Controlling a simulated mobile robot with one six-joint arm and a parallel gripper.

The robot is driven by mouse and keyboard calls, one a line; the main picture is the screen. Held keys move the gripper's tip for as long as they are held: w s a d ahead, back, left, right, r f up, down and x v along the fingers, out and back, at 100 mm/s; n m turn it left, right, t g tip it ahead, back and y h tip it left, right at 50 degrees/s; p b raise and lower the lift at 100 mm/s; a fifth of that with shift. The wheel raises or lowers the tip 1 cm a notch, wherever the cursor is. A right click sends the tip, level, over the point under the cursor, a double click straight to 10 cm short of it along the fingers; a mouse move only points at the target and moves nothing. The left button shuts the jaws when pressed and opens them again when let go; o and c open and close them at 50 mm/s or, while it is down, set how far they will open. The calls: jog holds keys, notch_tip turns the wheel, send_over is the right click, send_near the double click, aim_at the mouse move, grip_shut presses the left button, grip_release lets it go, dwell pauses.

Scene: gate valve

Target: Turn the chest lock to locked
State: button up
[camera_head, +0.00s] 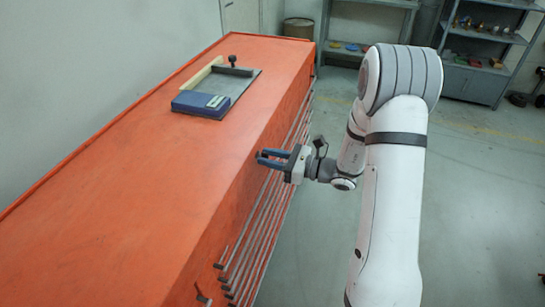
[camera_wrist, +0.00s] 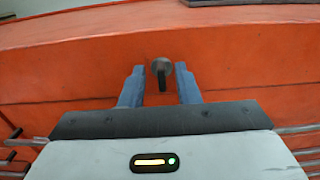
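The chest lock (camera_wrist: 161,67) shows in the wrist view as a small round grey piece on the front face of the orange chest, with a dark narrow tab pointing down in the picture. My gripper (camera_wrist: 159,70) has its two blue fingers apart, one on each side of the lock, with gaps visible between them and it. Whether the fingertips reach as deep as the tab, I cannot tell. In the head view my gripper (camera_head: 263,157) is at the chest's upper front edge; I cannot make out the lock there. The orange chest (camera_head: 130,185) fills the left side.
Shelves (camera_head: 485,40) stand at the back right. The floor right of my arm is clear.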

grip_shut()
